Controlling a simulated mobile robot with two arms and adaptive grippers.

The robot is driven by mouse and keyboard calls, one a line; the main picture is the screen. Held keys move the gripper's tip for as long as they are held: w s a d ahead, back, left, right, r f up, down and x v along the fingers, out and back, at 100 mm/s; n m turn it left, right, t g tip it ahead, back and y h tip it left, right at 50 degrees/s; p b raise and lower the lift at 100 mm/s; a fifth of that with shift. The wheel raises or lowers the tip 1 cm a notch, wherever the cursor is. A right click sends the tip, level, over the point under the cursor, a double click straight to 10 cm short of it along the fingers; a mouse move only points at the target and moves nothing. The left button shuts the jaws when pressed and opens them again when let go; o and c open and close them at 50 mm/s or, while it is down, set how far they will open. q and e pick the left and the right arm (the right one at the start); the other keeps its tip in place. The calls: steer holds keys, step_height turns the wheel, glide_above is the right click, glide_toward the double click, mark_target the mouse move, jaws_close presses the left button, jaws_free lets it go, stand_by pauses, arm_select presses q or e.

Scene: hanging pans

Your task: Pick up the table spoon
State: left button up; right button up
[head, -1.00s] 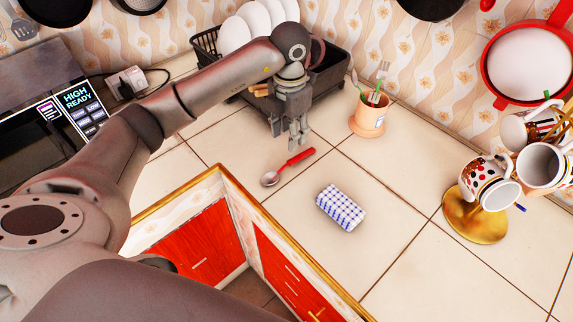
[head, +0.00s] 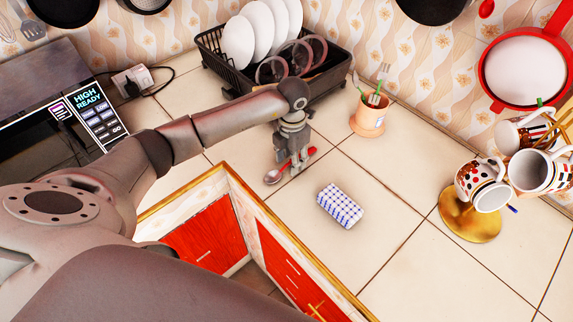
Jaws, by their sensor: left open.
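The table spoon (head: 273,177) lies on the tiled counter, with its silver bowl to the lower left and its red handle to the upper right. My left gripper (head: 288,168) points down right over the spoon, with its fingers around the middle of it. The gripper hides part of the handle. It is open, and I cannot tell whether the fingers touch the spoon. My right gripper is not in view.
A folded blue-and-white cloth (head: 340,205) lies right of the spoon. A utensil cup (head: 368,121) and a black dish rack (head: 335,85) with plates stand behind. A mug stand (head: 468,215) is at right. The counter's front edge (head: 265,206) runs close to the spoon.

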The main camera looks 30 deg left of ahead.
arm_select(q)
jaws_close()
steer(key=shift+r, duration=0.1)
steer(key=shift+r+b, duration=0.45)
steer(key=shift+b, duration=0.05)
step_height(320, 180, up, 2)
steer(key=shift+s+r+b, duration=0.1)
steer(key=shift+r+b, duration=0.05)
steer(key=shift+b, duration=0.45)
steer(key=s+d+r+b, duration=0.1)
steer(key=s+r+b, duration=0.2)
steer(key=s+r, duration=0.6)
steer(key=s, duration=0.4)
steer(key=shift+s+r+b, duration=0.35)
steer(key=shift+s+b, duration=0.05)
